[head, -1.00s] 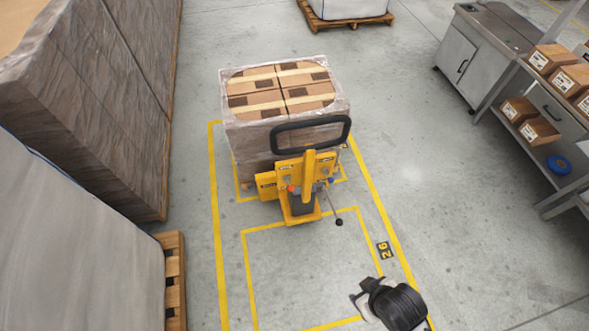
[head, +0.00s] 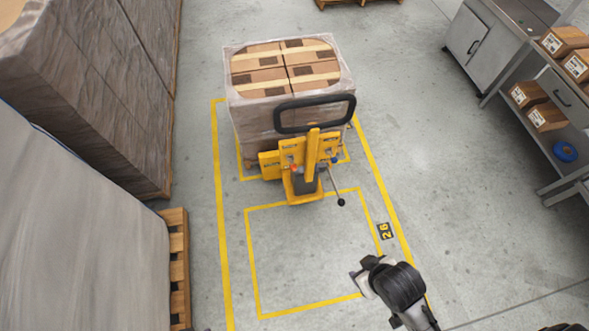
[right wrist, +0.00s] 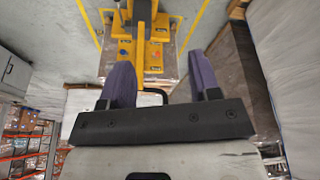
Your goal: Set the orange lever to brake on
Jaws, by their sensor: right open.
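A yellow pallet stacker (head: 306,160) with a black loop handle (head: 315,113) stands in the middle of the head view, against a wrapped load of cartons. A small orange-red part (head: 293,168), which looks like the orange lever, sits on its left side; its exact setting is too small to tell. A thin rod with a black ball (head: 341,202) sticks out to the right. My right gripper (head: 361,280) is in front of the stacker, apart from it. In the right wrist view its purple fingers (right wrist: 162,82) are spread and empty, with the yellow stacker (right wrist: 140,50) beyond. My left gripper is not seen.
The carton load (head: 285,70) stands behind the stacker. Tall wrapped pallets (head: 90,100) and a pale wrapped load (head: 80,230) line the left. A bench with boxes (head: 530,95) is at right. The yellow-marked floor (head: 310,250) before the stacker is clear.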

